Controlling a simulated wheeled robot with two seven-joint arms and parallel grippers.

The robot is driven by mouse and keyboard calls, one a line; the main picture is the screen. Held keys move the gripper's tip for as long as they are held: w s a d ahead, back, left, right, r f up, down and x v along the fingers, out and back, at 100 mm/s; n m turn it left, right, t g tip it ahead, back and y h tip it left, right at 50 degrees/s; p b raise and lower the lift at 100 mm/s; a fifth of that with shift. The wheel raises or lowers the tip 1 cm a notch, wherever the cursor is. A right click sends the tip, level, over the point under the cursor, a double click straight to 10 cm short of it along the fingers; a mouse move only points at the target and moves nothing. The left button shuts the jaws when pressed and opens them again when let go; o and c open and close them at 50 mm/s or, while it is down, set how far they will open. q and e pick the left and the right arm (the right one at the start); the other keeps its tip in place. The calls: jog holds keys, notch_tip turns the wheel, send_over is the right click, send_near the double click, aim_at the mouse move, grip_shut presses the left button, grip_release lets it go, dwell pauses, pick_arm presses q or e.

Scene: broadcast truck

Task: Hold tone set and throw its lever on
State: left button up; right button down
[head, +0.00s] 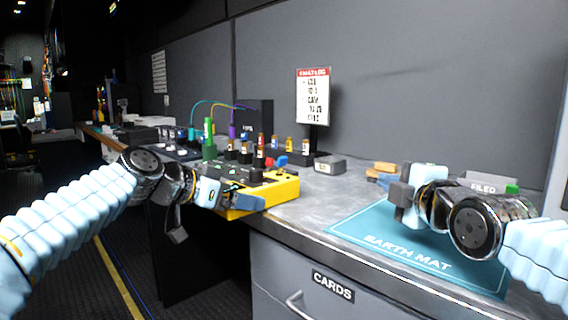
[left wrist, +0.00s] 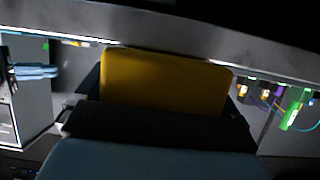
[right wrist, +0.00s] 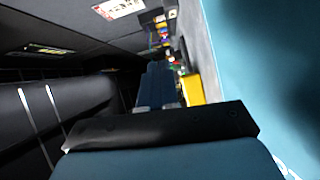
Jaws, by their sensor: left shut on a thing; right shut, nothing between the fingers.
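The tone set appears to be the yellow box (head: 279,192) with a dark top near the bench's front edge. Its yellow side fills the middle of the left wrist view (left wrist: 165,80), and it shows small in the right wrist view (right wrist: 192,90). My left gripper (head: 240,203) is shut on its near left edge. Small red and blue parts stand at its top; I cannot tell which is the lever or how it is set. My right gripper (head: 400,196) is shut and empty above the earth mat, well to the right of the box.
The blue-green earth mat (head: 365,238) covers the bench's right front. Behind the box stand several coloured plugs, a green post (head: 208,135) and a sign (head: 314,96). A CARDS drawer (head: 333,286) is below.

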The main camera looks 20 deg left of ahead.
jog(key=n+g, duration=0.1)
jog(key=g, duration=0.1)
send_near(290, 179)
jog(key=shift+y, duration=0.4)
jog(key=w+d+f, duration=0.2)
jog(key=w+d, duration=0.1)
jog(key=shift+w+d+f, duration=0.1)
jog(key=shift+w+f, duration=0.15)
jog(key=shift+f, duration=0.15)
jog(key=shift+w+a+r, duration=0.5)
jog(key=shift+w+a, duration=0.05)
jog(key=shift+a, duration=0.7)
jog(key=shift+w+a+r, duration=0.5)
jog(key=shift+w+a, duration=0.05)
jog(key=shift+a, duration=0.7)
jog(key=shift+w+a+r, duration=0.5)
jog(key=shift+w+a, duration=0.1)
jog(key=shift+a, duration=0.7)
jog(key=shift+a, duration=0.15)
jog(key=shift+w+a+r, duration=0.15)
jog(key=shift+a, duration=0.05)
jog(key=shift+a, duration=0.1)
pick_arm(q)
jog(key=shift+d, duration=0.1)
pick_arm(e)
jog(key=shift+w+a+r, duration=0.2)
jog(key=shift+w+a, duration=0.1)
jog(key=shift+a, duration=0.3)
jog(key=shift+d, duration=0.15)
